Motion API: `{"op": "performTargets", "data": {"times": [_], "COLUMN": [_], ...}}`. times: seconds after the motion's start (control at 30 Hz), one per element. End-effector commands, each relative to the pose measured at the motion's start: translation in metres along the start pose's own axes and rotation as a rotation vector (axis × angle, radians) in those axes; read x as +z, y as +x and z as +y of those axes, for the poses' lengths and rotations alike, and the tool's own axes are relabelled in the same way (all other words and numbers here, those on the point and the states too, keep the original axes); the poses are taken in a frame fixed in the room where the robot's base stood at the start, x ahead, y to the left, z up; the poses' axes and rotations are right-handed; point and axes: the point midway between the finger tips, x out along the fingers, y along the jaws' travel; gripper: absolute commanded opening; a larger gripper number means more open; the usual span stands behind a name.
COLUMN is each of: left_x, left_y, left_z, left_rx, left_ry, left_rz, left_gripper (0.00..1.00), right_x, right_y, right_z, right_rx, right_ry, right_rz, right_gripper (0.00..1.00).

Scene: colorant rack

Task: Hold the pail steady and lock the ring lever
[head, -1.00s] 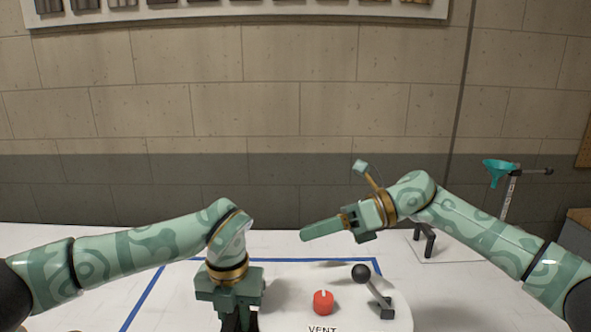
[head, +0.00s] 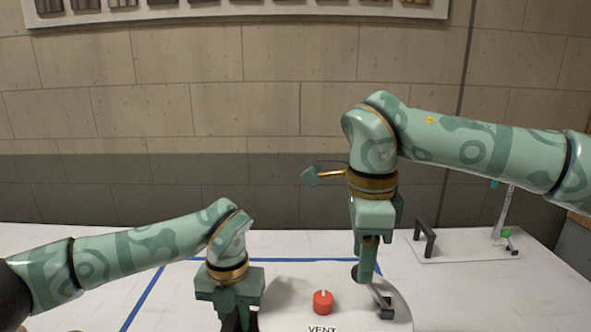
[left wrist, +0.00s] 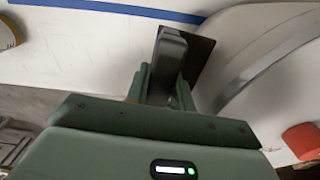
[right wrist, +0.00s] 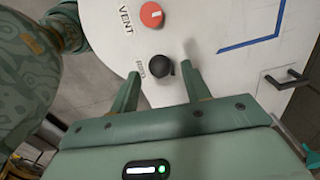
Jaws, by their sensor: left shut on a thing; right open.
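The white pail's lid (head: 290,285) is at the bottom centre of the head view, with a red vent cap (head: 323,302) on it. The ring lever (head: 384,305) is at the lid's right side; its black ball knob (right wrist: 160,66) shows in the right wrist view. My right gripper (right wrist: 160,84) points down at the knob, open, with a finger on either side and gaps to both. My left gripper (head: 238,318) is at the pail's left side, shut on a black grip (left wrist: 170,62). The pail's grey ring (left wrist: 262,62) passes right of that gripper.
Blue tape lines (head: 143,298) mark the white table around the pail. At the right a pale plate (head: 465,252) carries a black handle (head: 424,238) and an upright post (head: 503,212) with a green knob. The table left of the pail is largely clear.

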Motion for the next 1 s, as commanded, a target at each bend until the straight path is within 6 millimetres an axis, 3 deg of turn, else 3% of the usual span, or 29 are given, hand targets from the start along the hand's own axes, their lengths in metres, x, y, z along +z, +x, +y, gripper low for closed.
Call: {"op": "performTargets", "data": {"times": [0.3,0.67,0.7,0.87,1.0], "left_x": [0.000,0.000,0.000,0.000,0.000], "left_y": [0.001,0.001,0.001,0.001,0.001], "left_z": [-0.001,-0.001,-0.001,-0.001,-0.001], "left_rx": [-0.001,-0.001,-0.001,-0.001,0.000], "left_ry": [0.002,0.002,0.002,0.002,0.002], "left_rz": [0.001,0.001,0.001,0.001,0.001], "left_gripper": [0.00,0.00,0.00,0.00,0.00], "right_x": [0.000,0.000,0.000,0.000,0.000], "right_y": [0.038,0.044,0.044,0.043,0.043], "right_z": [0.000,0.000,0.000,0.000,0.000], "right_rx": [0.000,0.000,0.000,0.000,0.000], "right_ry": [0.000,0.000,0.000,0.000,0.000], "right_rz": [0.000,-0.001,-0.001,-0.001,-0.001], "right_gripper": [0.47,0.47,0.45,0.01,0.01]}}
